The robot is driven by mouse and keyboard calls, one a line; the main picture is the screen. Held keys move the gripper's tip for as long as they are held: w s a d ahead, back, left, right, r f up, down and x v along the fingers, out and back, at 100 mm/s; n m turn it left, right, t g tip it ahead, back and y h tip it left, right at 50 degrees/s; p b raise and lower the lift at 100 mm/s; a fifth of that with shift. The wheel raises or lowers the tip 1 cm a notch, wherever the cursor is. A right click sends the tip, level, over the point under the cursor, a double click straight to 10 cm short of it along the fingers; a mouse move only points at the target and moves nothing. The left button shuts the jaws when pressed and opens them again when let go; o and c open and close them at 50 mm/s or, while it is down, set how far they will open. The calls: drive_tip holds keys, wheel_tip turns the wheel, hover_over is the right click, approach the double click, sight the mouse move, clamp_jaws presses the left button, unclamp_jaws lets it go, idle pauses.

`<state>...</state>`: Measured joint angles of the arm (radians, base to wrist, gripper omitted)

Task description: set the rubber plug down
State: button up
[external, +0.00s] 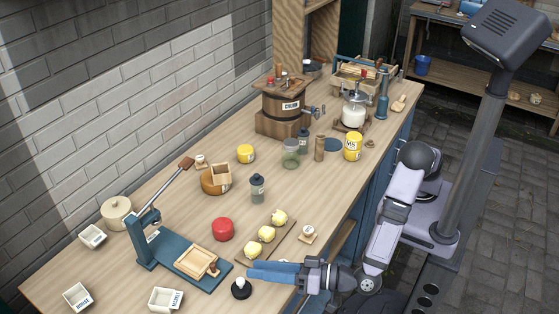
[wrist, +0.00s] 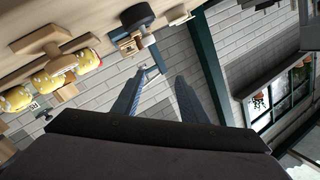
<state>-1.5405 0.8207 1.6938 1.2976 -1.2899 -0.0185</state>
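A small black round piece with a pale top (external: 241,290), which looks like the rubber plug, stands on the bench near its front edge. A black round piece, apparently the same one, shows at the top of the wrist view (wrist: 137,16). My gripper (external: 251,272) is just above and beside it in the external view, its two blue fingers pointing left. In the wrist view my gripper's fingertips (wrist: 162,75) are apart, with the wall visible between them and nothing held. I cannot tell the exact gap between fingers and plug.
A board with yellow butter pieces (external: 267,234) and a red round block (external: 222,229) lie behind my gripper. A teal lever press (external: 184,265) stands to the left. A wooden stamp (external: 308,234) is near the front edge. Bench space between the press and the red block is bare.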

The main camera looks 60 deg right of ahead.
sight(241, 280)
drive_tip(key=f+m+g+b, duration=0.1)
drive_tip(key=m, duration=0.8)
drive_tip(key=w+a+f+m+g+b, duration=0.1)
drive_tip(key=f+m, duration=0.1)
drive_tip(key=m, duration=0.8)
drive_tip(key=w+f+m+g+b, duration=0.1)
drive_tip(key=m+b, duration=0.1)
drive_tip(key=m, duration=0.8)
drive_tip(key=shift+w+a+f, duration=0.25)
drive_tip(key=shift+a+f, duration=0.05)
drive_tip(key=shift+f, duration=0.05)
drive_tip(key=shift+h, duration=0.3)
drive_tip(key=shift+p+x, duration=1.35)
drive_tip(key=shift+x, duration=2.3)
clamp_jaws()
